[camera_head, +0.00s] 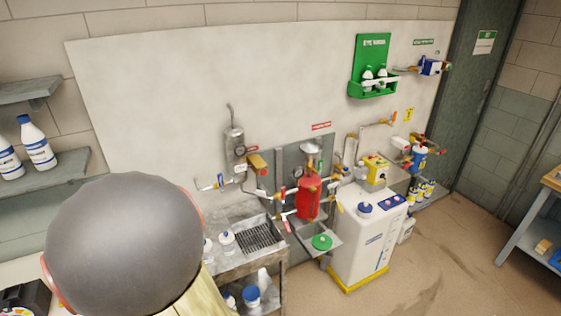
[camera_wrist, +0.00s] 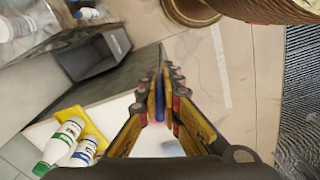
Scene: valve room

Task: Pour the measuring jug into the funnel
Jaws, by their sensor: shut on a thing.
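In the wrist view, my gripper (camera_wrist: 162,90) has its two yellow-sided fingers closed around a narrow blue thing (camera_wrist: 159,98). Only a sliver of it shows between the fingers, so I cannot tell whether it is part of the measuring jug. No whole jug can be made out in either view. In the head view, a silver funnel (camera_head: 312,147) stands mouth up above a red tank (camera_head: 308,197) on the wall rig. The gripper does not show in the head view, where my dark rounded arm part covers the lower left.
Pipes and valves stick out around the red tank. A white cabinet (camera_head: 370,240) stands right of it, a metal bench (camera_head: 225,262) with bottles left of it. A green eyewash station (camera_head: 372,68) hangs above. Floor at right is open before a table (camera_head: 530,235).

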